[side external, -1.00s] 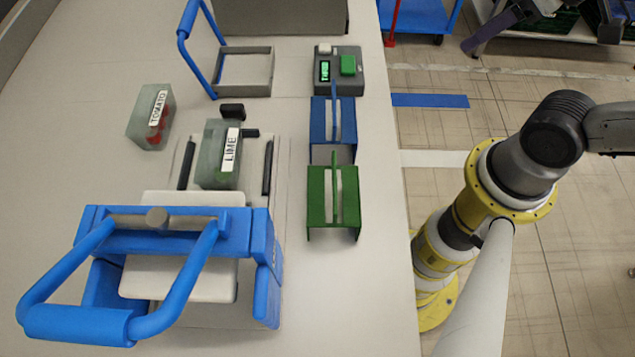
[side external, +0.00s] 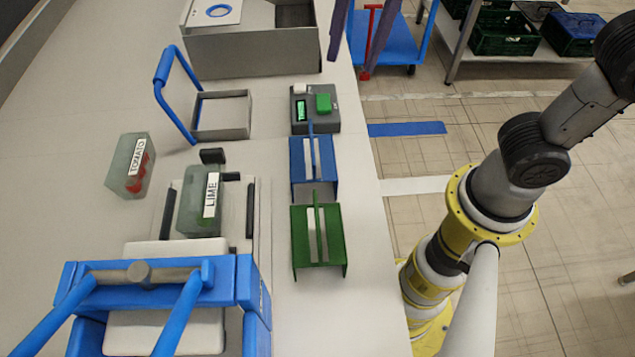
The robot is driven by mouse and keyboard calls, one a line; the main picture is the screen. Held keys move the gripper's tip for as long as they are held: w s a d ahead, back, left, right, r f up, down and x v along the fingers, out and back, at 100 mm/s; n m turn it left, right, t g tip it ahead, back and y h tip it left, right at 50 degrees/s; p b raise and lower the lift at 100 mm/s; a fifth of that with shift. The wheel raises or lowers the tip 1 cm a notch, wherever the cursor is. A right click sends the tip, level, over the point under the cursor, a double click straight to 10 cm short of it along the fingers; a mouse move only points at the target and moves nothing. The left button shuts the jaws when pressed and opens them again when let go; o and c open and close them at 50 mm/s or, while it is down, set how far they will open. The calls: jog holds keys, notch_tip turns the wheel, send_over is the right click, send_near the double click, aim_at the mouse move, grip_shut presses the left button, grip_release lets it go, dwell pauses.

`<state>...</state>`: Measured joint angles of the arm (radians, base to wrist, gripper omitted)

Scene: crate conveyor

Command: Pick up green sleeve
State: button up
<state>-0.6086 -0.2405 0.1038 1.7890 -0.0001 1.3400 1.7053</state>
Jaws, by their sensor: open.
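The green sleeve (side external: 319,240) is a folded green piece with an upright fin and a pale strip along its middle. It stands on the pale worktop near its right edge, in front of a similar blue sleeve (side external: 314,165). My gripper (side external: 357,50) shows only as dark purple fingers at the top edge, cut off by the frame. It is open and well apart from the green sleeve, beyond the grey control box.
A grey control box (side external: 316,110) with a green button stands behind the blue sleeve. The LIME crate (side external: 204,200) and a blue-handled press (side external: 160,272) are to the left, with the TOMATO crate (side external: 130,165) farther left. Worktop in front of the green sleeve is clear.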

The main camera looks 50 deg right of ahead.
jog(key=s+a+f+n+g, duration=0.1)
jog(key=s+a+f+n, duration=0.1)
jog(key=a, duration=0.6)
jog(key=n+h, duration=0.1)
jog(key=n, duration=0.1)
send_over(318, 220)
notch_tip(318, 220, down, 10)
jog(key=shift+f, duration=2.8)
grip_shut()
